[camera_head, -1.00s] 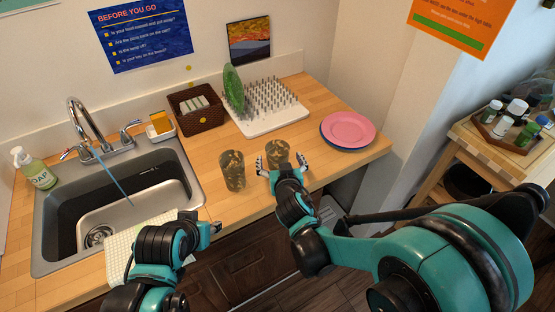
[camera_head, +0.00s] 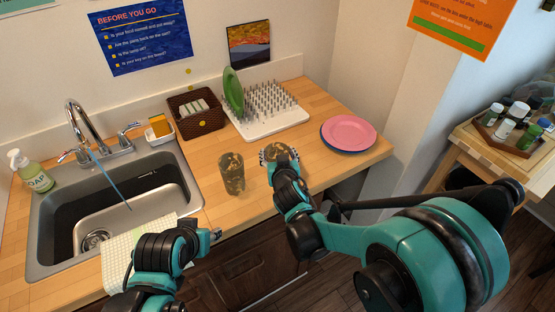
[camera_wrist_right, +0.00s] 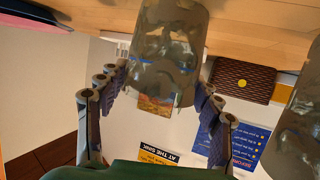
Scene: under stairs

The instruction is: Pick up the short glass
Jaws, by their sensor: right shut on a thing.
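The short glass (camera_head: 279,152), smoky with tan patches, is on the wooden counter. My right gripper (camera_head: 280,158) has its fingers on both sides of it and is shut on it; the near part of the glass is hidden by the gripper. In the right wrist view, the short glass (camera_wrist_right: 167,45) is between the fingers. A taller glass (camera_head: 231,174) of the same pattern stands upright just to the left, apart from the gripper. My left gripper (camera_head: 215,235) is by the counter's front edge; its fingers are too small to read.
A white peg rack (camera_head: 270,128) with a green plate (camera_head: 233,92) and a brown basket (camera_head: 196,117) stand behind. Stacked pink and blue plates (camera_head: 348,133) are to the right. The sink (camera_head: 50,215) is at left. Bare counter lies between the glasses and sink.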

